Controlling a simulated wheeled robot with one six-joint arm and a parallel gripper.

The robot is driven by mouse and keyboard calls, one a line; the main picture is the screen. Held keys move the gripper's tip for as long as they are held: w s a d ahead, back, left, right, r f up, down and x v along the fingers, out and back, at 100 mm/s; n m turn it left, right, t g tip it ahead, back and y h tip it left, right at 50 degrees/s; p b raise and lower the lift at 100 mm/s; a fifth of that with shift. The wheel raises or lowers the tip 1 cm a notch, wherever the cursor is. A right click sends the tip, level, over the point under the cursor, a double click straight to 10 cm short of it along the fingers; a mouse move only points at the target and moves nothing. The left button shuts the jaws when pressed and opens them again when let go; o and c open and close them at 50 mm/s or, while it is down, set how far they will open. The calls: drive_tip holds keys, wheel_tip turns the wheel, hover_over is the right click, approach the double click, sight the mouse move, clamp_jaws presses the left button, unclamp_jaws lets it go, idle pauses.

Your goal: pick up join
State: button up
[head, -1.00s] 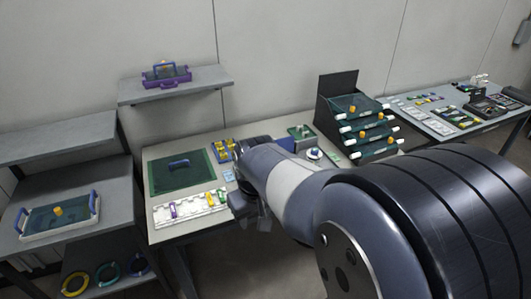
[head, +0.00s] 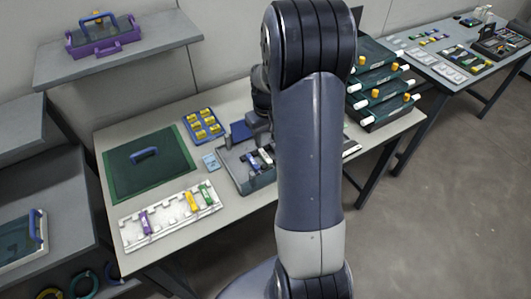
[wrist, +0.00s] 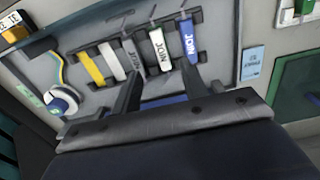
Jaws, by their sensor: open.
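Two tools with "JOIN" on their handles lie side by side in a grey tray, one white (wrist: 158,50) and one blue (wrist: 189,42). A yellow tool (wrist: 90,68) and a plain white tool (wrist: 112,61) lie left of them. My gripper (wrist: 160,82) is open and empty, its two dark fingers just short of the JOIN tools in the wrist view. I cannot tell its height above them. In the head view the grey tray (head: 236,174) sits on the table, partly hidden by my arm; the labels are too small to read there.
A white spool-like part (wrist: 62,102) with a yellow cord sits at the tray's left. On the table are a green mat (head: 120,178), a white rack (head: 165,222) with coloured pieces and a blue tray of yellow pieces (head: 204,125). Dark tiered shelves (head: 375,62) stand at the right.

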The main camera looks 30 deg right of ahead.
sight(265, 155)
drive_tip(key=shift+w+a+f+p, duration=0.1)
drive_tip(key=shift+f+p, duration=0.2)
drive_tip(key=shift+f, duration=1.65)
drive_tip(key=shift+w+f+p, duration=0.1)
drive_tip(key=shift+f+p, duration=0.2)
drive_tip(key=shift+f, duration=1.6)
drive_tip(key=shift+c, duration=0.3)
clamp_jaws()
